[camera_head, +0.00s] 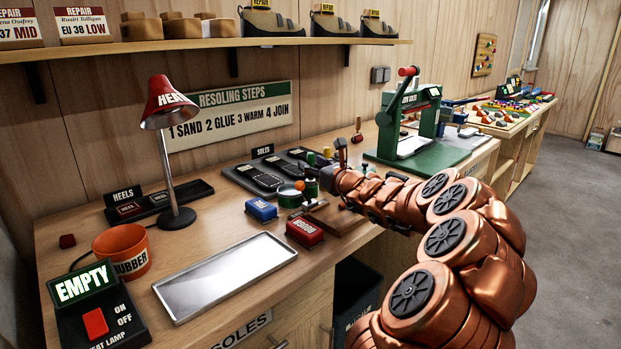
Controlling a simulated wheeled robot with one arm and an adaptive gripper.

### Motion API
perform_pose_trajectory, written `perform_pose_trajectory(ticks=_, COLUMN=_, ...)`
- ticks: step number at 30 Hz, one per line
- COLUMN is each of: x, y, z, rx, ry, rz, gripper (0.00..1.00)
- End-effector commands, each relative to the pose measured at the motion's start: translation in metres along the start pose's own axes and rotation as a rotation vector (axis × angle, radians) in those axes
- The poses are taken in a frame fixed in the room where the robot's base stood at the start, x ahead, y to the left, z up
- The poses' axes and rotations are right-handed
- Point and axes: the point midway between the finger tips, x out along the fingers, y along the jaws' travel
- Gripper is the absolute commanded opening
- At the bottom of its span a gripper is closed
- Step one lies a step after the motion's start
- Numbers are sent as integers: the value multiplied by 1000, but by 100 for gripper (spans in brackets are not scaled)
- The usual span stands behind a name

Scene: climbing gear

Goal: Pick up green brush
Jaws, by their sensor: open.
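A small upright green handle (311,159), which looks like the green brush, stands among small tools at the middle of the workbench. Its lower part and bristles are too small to make out. My gripper (335,165) is at the end of my copper-coloured arm, just right of the green handle. The gripper is open; its fingers are small and partly hidden among the tools. I see no brush between them, and I cannot tell whether they touch anything.
A green can (310,187), a blue box-shaped block (261,210) and a red block (304,232) crowd the near side. A metal tray (225,275), red lamp (166,105) and orange rubber pot (121,250) stand left. A green press (410,120) stands right.

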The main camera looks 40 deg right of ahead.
Motion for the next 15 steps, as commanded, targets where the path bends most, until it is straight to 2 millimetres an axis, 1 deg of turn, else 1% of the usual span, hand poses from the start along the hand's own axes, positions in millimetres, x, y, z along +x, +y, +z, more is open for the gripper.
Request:
perform_pose_trajectory(ticks=1, x=6, y=0, z=-1, rx=-1, ry=2, rz=1, gripper=52)
perform_pose_trajectory(ticks=4, x=13, y=0, z=-1, rx=0, ry=1, rz=0, gripper=52)
perform_pose_trajectory(ticks=13, x=15, y=0, z=0, rx=-1, ry=-1, rz=0, gripper=52)
perform_pose_trajectory(ticks=15, x=15, y=0, z=0, rx=-1, ry=-1, rz=0, gripper=45)
